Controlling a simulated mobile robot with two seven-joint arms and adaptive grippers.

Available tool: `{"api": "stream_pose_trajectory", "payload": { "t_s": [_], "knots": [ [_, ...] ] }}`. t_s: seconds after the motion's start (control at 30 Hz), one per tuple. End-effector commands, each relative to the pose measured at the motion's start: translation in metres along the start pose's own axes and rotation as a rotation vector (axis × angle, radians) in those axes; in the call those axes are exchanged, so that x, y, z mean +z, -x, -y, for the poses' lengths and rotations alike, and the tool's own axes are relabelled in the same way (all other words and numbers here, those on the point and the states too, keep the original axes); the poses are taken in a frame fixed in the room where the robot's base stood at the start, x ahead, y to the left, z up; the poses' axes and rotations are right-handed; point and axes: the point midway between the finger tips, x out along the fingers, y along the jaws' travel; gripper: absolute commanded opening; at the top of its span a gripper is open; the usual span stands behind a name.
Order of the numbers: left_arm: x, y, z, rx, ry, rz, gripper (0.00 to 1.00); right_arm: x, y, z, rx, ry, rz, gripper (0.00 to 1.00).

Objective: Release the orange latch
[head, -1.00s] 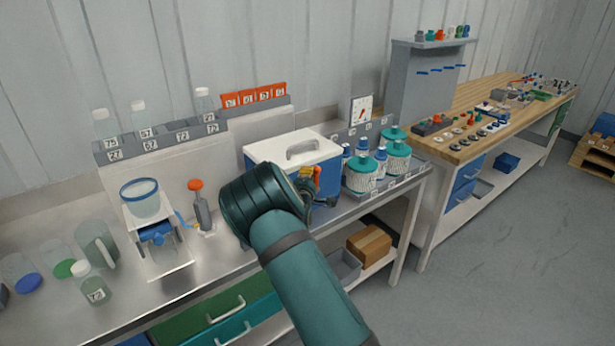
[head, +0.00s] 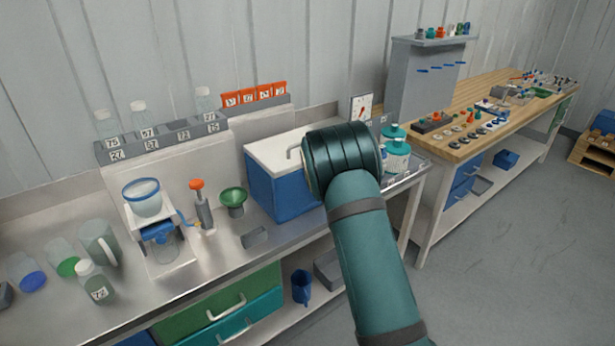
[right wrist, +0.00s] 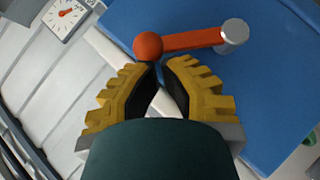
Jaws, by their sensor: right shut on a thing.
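The orange latch (right wrist: 185,42) shows in the right wrist view as a short bar with a round ball at its left end and a metal pivot (right wrist: 234,35) at its right end. It is on the blue side of the box (right wrist: 260,85). My right gripper (right wrist: 163,70) has its yellow fingers closed in at the ball end, shut on the latch. In the head view the box (head: 290,190) has a white lid (head: 285,149), which lies closed. My right forearm hides the latch and gripper there. My left gripper is out of view.
White and teal vessels (head: 396,160) stand right of the box, partly behind my arm. A green funnel (head: 233,200), an orange-topped valve (head: 200,200) and a clear vessel on a stand (head: 143,200) stand to its left. A dial gauge (right wrist: 66,15) is close by.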

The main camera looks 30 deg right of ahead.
Motion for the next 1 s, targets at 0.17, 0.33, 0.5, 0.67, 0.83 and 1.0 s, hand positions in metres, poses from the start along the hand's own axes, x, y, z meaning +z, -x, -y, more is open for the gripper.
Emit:
{"api": "stream_pose_trajectory", "payload": {
  "t_s": [0.17, 0.33, 0.5, 0.67, 0.83, 1.0],
  "knots": [
    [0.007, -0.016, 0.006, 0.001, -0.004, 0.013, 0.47, 0.012, -0.010, -0.005, -0.107, -0.116, 0.001, 0.00],
    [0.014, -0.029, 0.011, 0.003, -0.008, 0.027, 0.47, 0.020, -0.018, -0.007, -0.205, -0.215, 0.001, 0.00],
    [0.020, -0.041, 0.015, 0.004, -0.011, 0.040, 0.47, 0.028, -0.025, -0.008, -0.303, -0.314, 0.002, 0.00],
    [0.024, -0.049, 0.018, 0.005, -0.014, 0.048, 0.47, 0.034, -0.032, -0.007, -0.394, -0.402, 0.001, 0.00],
    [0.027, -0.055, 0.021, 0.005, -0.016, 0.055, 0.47, 0.039, -0.038, -0.005, -0.484, -0.489, 0.000, 0.00],
    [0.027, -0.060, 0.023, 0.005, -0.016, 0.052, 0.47, 0.042, -0.042, -0.002, -0.553, -0.554, -0.001, 0.00]
  ]
}}
